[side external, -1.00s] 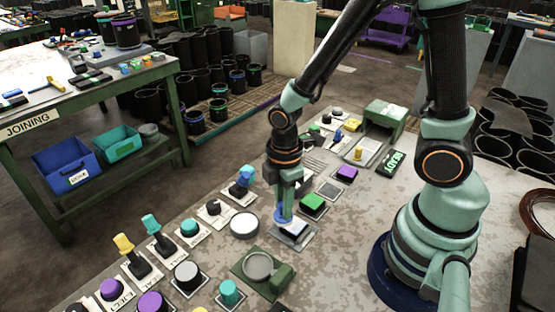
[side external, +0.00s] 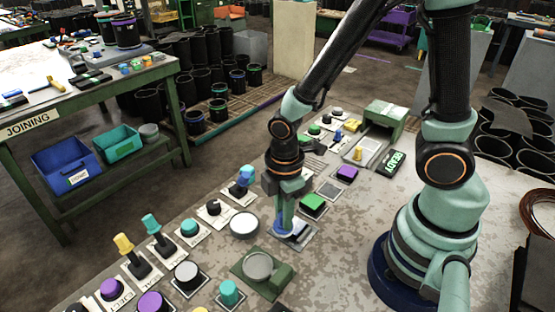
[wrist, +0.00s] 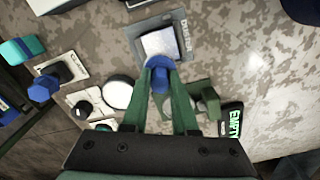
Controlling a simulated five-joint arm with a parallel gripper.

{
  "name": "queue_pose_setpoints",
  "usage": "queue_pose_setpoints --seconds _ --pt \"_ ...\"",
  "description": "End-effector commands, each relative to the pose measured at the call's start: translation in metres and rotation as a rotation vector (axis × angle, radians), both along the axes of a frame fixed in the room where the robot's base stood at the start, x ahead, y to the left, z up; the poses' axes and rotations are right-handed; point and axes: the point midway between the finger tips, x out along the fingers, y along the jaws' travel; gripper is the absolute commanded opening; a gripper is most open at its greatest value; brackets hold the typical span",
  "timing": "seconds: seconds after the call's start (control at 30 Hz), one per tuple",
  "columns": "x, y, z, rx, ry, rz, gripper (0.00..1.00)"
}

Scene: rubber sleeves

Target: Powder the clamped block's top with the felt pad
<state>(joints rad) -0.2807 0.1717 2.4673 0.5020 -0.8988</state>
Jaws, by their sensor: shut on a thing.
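My gripper (side external: 286,226) is shut on a blue rounded piece (wrist: 161,77), apparently the felt pad or its handle. The piece is low beside a square block (wrist: 158,41) with a pale top, on a grey labelled plate (wrist: 183,47). In the side view the block (side external: 298,227) is partly hidden by my gripper. I take it for the clamped block, but no clamp jaws show clearly. I cannot tell if the blue piece touches it, and the pad's underside is hidden.
A round white dish (side external: 244,224) lies left of my gripper. A green fixture with a round grey top (side external: 258,266) stands nearer the camera. A green button (side external: 312,202) is close behind. Switches and knobs line the left edge; the bench's right side has bare room.

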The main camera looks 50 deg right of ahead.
Motion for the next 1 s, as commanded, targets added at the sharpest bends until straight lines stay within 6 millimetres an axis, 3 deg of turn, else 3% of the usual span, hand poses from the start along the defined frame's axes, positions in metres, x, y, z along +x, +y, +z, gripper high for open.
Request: queue_pose_setpoints --seconds 0.43,1.0 --pt "-0.009 -0.002 0.000 0.000 0.000 -0.001 0.00" --pt "-0.010 -0.026 -0.002 -0.001 0.001 -0.001 0.00"
